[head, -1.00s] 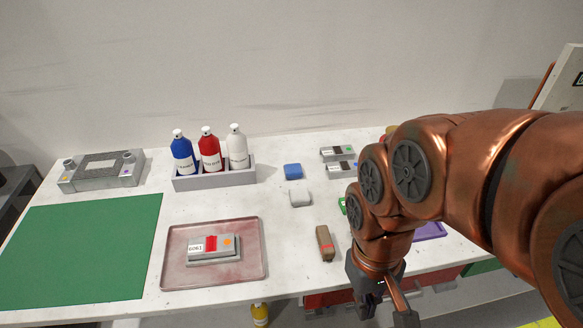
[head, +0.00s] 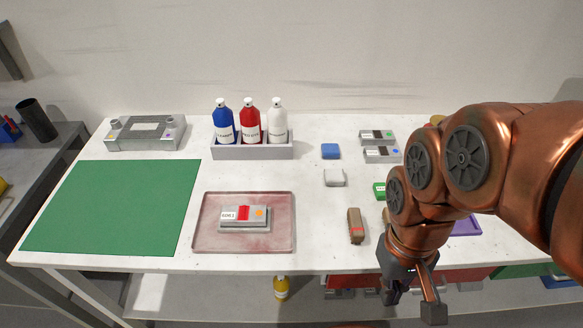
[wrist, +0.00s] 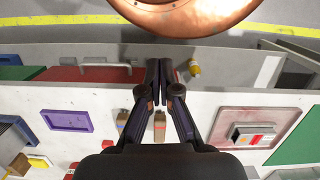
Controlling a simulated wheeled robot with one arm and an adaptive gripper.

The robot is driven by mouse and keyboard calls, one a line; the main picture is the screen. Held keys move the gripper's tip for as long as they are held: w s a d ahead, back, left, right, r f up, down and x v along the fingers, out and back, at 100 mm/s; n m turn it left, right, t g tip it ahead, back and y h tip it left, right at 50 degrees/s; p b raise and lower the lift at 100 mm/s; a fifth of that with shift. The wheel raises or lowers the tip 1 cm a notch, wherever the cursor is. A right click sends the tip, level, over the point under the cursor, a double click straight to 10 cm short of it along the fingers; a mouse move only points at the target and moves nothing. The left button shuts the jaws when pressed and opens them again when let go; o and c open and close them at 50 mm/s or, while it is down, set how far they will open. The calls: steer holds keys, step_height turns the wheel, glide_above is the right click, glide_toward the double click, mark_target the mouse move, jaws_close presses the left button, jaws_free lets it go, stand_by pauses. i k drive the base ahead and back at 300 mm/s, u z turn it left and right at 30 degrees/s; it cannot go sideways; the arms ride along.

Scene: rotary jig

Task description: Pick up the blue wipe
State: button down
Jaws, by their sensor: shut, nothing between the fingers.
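The blue wipe (head: 331,151) is a small folded blue pad lying flat on the white table, right of the bottle rack and just behind a similar white-grey pad (head: 334,177). My gripper (head: 412,300) hangs at the table's front edge, to the right of and nearer than the wipe, well apart from it. Its fingers (wrist: 158,82) point downward and are shut with nothing held. I cannot make out the blue wipe in the wrist view, where the gripper body covers the lower middle.
A brown block (head: 356,226) stands between my gripper and the pads. A rack (head: 252,152) holds blue, red and white bottles. A reddish tray (head: 286,240) carries a grey device. Grey boxes (head: 381,155) lie right of the wipe; a purple tray (head: 467,226) is partly behind my arm.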

mark_target(329, 151)
steer(key=u, duration=2.9)
steer(key=k, duration=0.9)
steer(key=z, duration=1.2)
steer(key=i, duration=0.5)
